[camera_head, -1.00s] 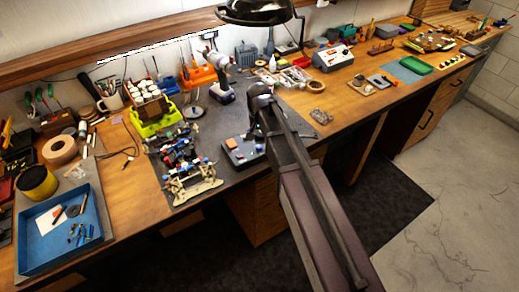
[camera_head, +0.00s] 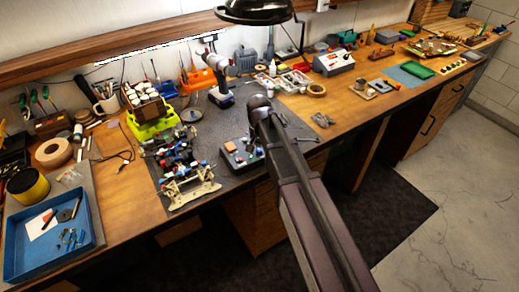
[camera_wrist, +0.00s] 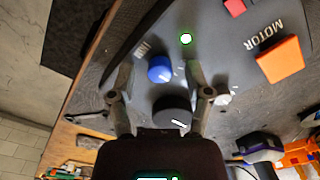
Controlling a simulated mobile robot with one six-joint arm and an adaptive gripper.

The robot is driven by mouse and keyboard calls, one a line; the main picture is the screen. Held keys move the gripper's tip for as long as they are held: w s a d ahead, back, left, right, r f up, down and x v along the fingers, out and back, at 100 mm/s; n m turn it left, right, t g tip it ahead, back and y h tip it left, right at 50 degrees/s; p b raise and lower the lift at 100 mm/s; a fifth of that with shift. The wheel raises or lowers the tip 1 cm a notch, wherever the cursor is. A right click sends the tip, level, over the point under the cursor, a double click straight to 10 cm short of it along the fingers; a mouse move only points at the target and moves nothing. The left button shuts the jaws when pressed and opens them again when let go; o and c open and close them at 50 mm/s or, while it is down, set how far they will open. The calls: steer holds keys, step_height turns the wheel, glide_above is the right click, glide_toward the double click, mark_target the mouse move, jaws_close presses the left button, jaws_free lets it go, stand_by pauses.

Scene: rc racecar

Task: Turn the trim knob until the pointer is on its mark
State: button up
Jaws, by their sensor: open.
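The grey control box (camera_head: 232,162) sits on the dark mat, just left of my arm in the head view. In the wrist view its sloped panel (camera_wrist: 225,65) carries a black round knob (camera_wrist: 172,108) with a short white pointer line, a blue round knob (camera_wrist: 160,69), a lit green lamp and an orange switch (camera_wrist: 281,60) by the word MOTOR. My gripper (camera_wrist: 159,72) is open, its two fingers on either side of the two knobs. No contact with the black knob is clear. The mark is not clearly visible. The head view hides the fingers behind my arm.
A partly built racecar chassis (camera_head: 187,186) lies left of the box. A cordless drill (camera_head: 220,88) stands behind it and a lamp (camera_head: 255,10) hangs above. A blue tray (camera_head: 88,242) is at far left. Tools lie to the right of my arm.

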jaws_close()
steer(key=shift+n, duration=3.1)
jaws_free()
